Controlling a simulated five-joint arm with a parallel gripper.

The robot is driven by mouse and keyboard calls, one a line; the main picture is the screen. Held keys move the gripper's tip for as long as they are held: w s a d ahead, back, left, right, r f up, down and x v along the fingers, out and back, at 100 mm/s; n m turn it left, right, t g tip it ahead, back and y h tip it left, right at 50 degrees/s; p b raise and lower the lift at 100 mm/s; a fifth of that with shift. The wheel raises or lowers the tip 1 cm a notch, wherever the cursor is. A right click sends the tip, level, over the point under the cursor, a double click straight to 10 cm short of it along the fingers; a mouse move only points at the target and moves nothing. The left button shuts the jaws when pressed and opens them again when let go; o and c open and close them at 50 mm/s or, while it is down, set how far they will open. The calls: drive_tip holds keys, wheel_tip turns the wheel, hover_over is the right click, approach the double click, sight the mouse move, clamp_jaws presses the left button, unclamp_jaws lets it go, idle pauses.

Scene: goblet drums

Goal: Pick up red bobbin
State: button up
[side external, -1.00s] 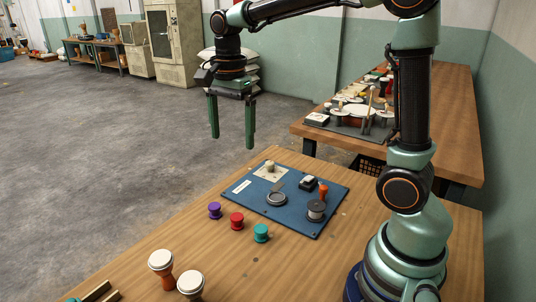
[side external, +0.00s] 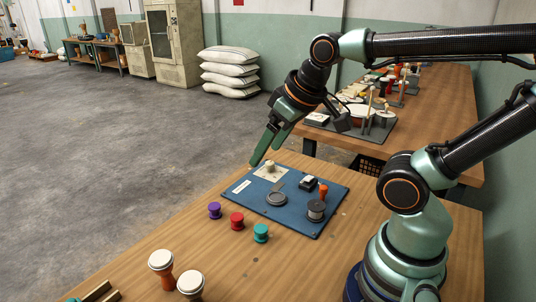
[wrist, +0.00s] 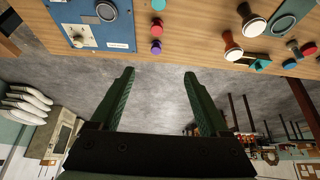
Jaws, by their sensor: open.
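The red bobbin (side external: 237,221) stands upright on the wooden table, between a purple bobbin (side external: 214,210) and a teal bobbin (side external: 261,233). In the wrist view the red bobbin (wrist: 157,30) is near the top, beyond the fingertips, with the purple bobbin (wrist: 156,47) closer and the teal bobbin (wrist: 158,5) cut by the edge. My gripper (side external: 264,157) is in the air behind the bobbins, its green fingers tilted down to the left. The wrist view shows the fingers (wrist: 160,72) apart with nothing between them.
A blue mat (side external: 246,206) with a grey ring, a spool and small tools lies right of the bobbins. Two goblet drums (side external: 161,261) stand at the front left. A second table (side external: 445,112) with a crowded tray is behind.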

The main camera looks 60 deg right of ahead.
drive_tip(key=m+g, duration=0.6)
drive_tip(key=m, duration=1.3)
hover_over(237, 216)
wheel_tip(237, 216, down, 12)
drive_tip(key=f, duration=0.7)
drive_tip(key=shift+d+f, duration=0.2)
drive_tip(key=shift+f, duration=0.05)
drive_tip(key=shift+a+f, duration=0.2)
drive_tip(key=shift+f, duration=2.4)
clamp_jaws()
drive_tip(key=shift+r, duration=0.1)
